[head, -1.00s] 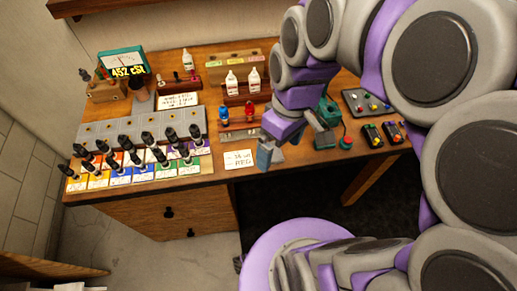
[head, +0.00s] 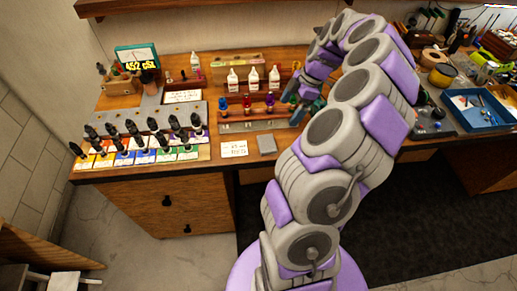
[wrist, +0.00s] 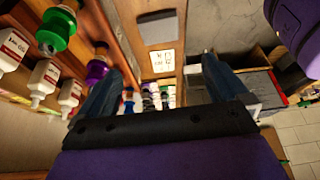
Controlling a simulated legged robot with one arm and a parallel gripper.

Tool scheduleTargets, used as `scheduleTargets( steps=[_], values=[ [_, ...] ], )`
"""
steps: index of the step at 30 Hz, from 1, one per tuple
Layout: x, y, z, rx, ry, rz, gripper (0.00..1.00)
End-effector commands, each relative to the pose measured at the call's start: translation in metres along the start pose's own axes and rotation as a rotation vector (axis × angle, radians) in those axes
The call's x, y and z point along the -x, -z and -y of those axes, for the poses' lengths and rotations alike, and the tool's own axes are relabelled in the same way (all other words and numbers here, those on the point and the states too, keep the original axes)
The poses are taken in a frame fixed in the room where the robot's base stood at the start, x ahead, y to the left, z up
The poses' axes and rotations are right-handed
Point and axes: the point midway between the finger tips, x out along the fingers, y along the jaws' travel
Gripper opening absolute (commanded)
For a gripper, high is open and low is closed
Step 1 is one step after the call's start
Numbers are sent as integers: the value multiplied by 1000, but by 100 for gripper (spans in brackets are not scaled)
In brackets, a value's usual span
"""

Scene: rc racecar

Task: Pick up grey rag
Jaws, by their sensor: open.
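The grey rag (head: 266,144) appears as a small flat grey square at the front edge of the wooden desk (head: 150,172), just right of a white handwritten card (head: 234,149). In the wrist view a grey square (wrist: 158,28) lies beside the card (wrist: 163,60), near the top. My gripper (head: 302,103) is up over the desk, behind and to the right of the rag and apart from it. Its fingers are partly hidden by my arm in the head view. In the wrist view my gripper (wrist: 165,85) has its two fingers wide apart with nothing between them.
A rack with red, blue and purple bottles (head: 246,104) stands left of my gripper, with white bottles (head: 253,78) behind. Rows of black-capped droppers (head: 140,140) fill the left. A blue tray (head: 478,108) is at the right. A shelf (head: 200,4) hangs above.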

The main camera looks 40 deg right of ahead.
Motion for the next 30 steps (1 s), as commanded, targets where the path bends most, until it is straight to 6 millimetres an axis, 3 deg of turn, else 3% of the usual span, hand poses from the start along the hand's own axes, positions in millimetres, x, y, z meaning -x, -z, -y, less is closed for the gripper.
scheduleTargets(
  steps=[15,30],
  values=[
    [-96,0,2,2,7,-1,100],
    [-136,1,0,2,1,1,100]
  ],
)
